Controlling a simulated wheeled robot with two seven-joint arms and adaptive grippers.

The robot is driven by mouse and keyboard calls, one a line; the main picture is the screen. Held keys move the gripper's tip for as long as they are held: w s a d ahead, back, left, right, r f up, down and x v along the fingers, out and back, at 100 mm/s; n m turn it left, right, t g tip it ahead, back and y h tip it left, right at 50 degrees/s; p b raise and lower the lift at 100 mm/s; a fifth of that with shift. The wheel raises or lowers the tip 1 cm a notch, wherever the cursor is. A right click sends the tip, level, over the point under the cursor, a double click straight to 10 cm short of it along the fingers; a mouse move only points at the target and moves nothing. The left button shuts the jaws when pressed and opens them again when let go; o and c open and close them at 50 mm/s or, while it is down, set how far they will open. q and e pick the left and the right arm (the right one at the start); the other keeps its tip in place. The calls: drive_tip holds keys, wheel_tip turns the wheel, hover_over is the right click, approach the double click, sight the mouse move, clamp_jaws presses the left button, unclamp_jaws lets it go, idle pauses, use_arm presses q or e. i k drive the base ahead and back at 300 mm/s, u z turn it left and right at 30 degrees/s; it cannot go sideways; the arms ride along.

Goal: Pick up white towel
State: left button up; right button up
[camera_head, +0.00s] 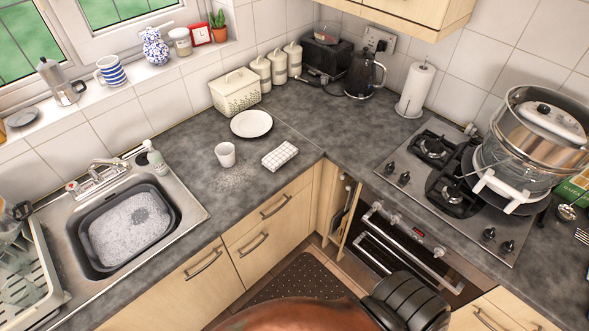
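A folded white towel with a thin dark grid pattern (280,156) lies flat on the grey countertop, near the counter's front edge left of the inner corner. A white cup (225,154) stands to its left and a white plate (251,123) lies behind it. Nothing covers the towel and nothing touches it. I do not see either of my grippers in the head view.
The sink (190,208) holds a dark basin of foamy water. A dish rack (35,275) is at far left. A kettle (363,75), paper roll (416,88) and hob (405,172) stand right. Large pots (530,150) crowd the hob. Counter around the towel is mostly clear.

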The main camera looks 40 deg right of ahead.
sight(274, 161)
drive_tip(key=z, duration=0.75)
drive_tip(key=i, duration=0.85)
drive_tip(key=u, duration=1.05)
drive_tip(key=k, duration=1.15)
drive_tip(key=z, duration=1.1)
